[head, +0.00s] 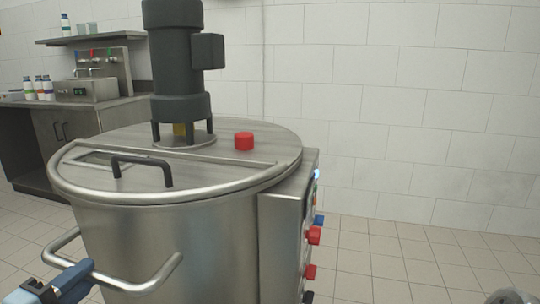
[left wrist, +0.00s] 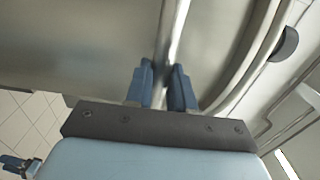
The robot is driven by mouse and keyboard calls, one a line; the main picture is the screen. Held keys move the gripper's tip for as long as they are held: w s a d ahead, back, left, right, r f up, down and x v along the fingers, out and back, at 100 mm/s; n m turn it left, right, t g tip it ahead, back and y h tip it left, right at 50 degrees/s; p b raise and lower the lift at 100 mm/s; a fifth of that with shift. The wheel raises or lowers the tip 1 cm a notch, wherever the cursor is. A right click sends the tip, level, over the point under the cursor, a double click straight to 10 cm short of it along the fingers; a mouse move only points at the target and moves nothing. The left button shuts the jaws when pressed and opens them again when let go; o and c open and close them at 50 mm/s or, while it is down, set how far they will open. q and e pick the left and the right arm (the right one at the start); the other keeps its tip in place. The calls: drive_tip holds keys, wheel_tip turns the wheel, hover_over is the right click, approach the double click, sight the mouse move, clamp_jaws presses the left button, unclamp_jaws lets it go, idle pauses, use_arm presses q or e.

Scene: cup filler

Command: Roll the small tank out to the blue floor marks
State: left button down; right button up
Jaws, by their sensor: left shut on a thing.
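The small tank (head: 165,245) is a round brushed-steel vessel with a flat lid, standing on the tiled floor. A bent tubular push handle (head: 140,286) sticks out from its near left side. My left gripper (head: 84,272) is at the left part of this handle. In the left wrist view its two blue fingers (left wrist: 162,88) are shut around the steel tube (left wrist: 175,35). A small blue-tipped part, which looks like my right gripper (left wrist: 20,166), shows at the lower left edge there; its jaw state is unclear. No blue floor marks are in view.
The tank carries a dark motor (head: 180,60), a black lid handle (head: 141,168), a red knob (head: 244,141) and a side control box (head: 285,240). A steel counter (head: 90,118) stands behind left.

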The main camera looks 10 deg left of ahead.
use_arm(q)
drive_tip(key=s+a, duration=0.1)
drive_tip(key=s, duration=1.8)
drive_tip(key=shift+a+p, duration=0.35)
idle(0.3)
drive_tip(key=shift+s+b, duration=0.4)
drive_tip(key=shift+s, duration=0.65)
